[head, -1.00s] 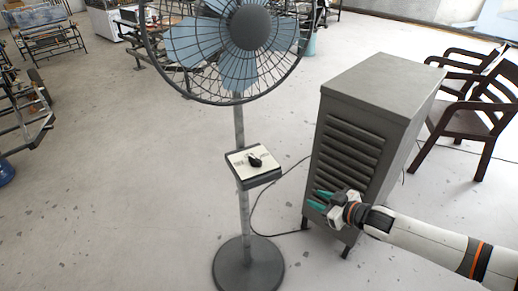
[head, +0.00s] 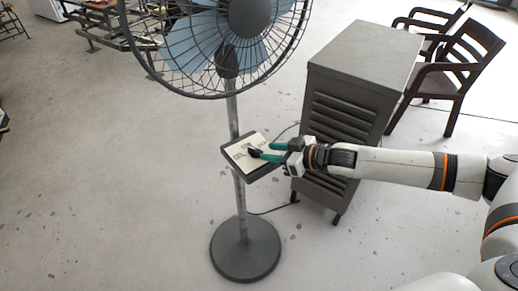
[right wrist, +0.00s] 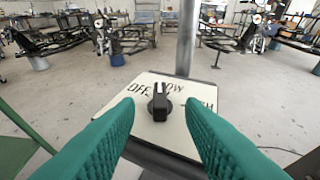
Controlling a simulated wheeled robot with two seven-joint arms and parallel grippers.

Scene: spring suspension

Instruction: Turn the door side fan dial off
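The fan's control box (head: 239,152) is mounted on the fan's pole, with a white face and a black dial (head: 254,153). In the right wrist view the dial (right wrist: 159,103) stands upright from the white plate (right wrist: 180,132). "OFF" and "LOW" are printed behind it, and a word ending in "H" is partly hidden by the right finger. My left gripper is not in view.
The fan's caged head (head: 245,20) is above the box, and its round base (head: 245,250) is on the floor below. A grey louvred cabinet (head: 350,90) stands close behind my right forearm. Wooden chairs (head: 445,70) are at the right.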

